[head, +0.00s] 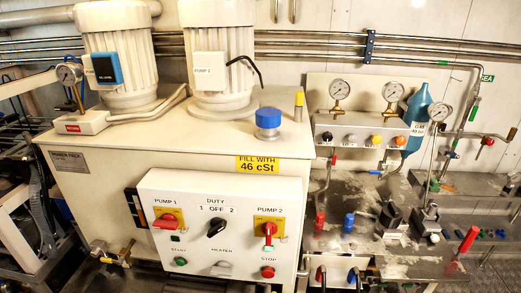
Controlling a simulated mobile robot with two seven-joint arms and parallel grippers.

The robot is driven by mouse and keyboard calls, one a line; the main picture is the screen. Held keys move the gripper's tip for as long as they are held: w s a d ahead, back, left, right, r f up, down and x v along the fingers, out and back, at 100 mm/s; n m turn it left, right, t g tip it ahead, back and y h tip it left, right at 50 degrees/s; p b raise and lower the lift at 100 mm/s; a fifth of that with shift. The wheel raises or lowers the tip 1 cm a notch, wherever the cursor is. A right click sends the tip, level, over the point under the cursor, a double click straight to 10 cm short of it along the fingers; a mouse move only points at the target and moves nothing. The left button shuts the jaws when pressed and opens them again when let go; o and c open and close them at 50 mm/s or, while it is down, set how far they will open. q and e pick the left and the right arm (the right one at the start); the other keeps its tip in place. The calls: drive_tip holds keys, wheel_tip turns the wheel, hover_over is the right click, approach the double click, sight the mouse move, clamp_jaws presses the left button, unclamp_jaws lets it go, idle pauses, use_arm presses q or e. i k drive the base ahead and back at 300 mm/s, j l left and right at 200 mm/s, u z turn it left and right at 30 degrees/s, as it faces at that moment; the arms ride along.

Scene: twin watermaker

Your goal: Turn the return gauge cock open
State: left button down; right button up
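A small round gauge (69,73) stands at the upper left on a thin brass-coloured stem (79,99). Its stem rises behind a white block with a red label (72,127), which seems to read RETURN. The block sits on the left end of the cream tank top. A small dark blue part shows by the stem; I cannot tell whether it is the cock's handle or how it is turned. Neither of my grippers is in view.
Two cream pump motors (117,55) (217,50) stand on the tank (100,180), close to the gauge. A blue cap (268,118) is right of them. A switch panel (218,225) projects in front. Gauges and valves crowd the right bench (340,240).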

sight(66, 108)
drive_tip(key=u, duration=1.4)
drive_tip(key=i+j, duration=0.1)
drive_tip(key=j, duration=0.3)
drive_tip(key=i+j+u, duration=0.1)
drive_tip(key=j, duration=0.25)
